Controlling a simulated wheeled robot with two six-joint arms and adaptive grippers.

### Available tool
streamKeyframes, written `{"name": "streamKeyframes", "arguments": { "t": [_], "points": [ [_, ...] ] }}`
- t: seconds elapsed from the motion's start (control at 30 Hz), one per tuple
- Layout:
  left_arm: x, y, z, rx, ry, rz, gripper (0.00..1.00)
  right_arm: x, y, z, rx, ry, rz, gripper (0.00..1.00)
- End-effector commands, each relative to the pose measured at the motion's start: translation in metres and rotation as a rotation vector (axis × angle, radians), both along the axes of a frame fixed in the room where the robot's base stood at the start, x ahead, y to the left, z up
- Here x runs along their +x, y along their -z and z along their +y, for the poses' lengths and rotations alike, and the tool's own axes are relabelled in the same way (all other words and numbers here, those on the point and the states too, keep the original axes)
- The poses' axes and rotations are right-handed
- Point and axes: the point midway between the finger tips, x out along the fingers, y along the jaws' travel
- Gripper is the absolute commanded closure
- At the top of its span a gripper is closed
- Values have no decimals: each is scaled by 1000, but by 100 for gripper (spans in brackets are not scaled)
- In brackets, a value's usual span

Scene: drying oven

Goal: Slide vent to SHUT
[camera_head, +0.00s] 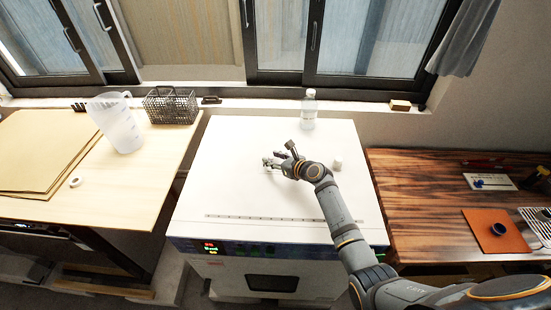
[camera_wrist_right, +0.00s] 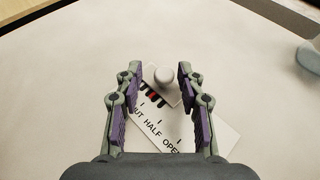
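In the head view my right gripper (camera_head: 272,163) is over the white oven top (camera_head: 235,190); the vent cannot be made out there. My left gripper is out of view.
A clear bottle (camera_head: 308,110) stands at the oven's back edge. A small white piece (camera_head: 336,165) sits right of my gripper. A pitcher (camera_head: 117,124) and wire basket (camera_head: 171,105) stand on the left table. The oven top's left side is clear.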

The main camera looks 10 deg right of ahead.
Motion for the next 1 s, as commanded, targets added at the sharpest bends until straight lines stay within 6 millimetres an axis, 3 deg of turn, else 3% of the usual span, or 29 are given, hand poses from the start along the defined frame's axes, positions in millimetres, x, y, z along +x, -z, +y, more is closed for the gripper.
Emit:
{"name": "streamKeyframes", "arguments": {
  "t": [0.37,0.77,1.0],
  "points": [
    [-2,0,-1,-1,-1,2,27,-6,-3,-5,-2,2,-1,58],
    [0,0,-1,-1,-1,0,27,-77,-35,-43,-7,-1,1,58],
    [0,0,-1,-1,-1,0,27,-96,-45,-53,-3,-1,0,58]
  ]
}}
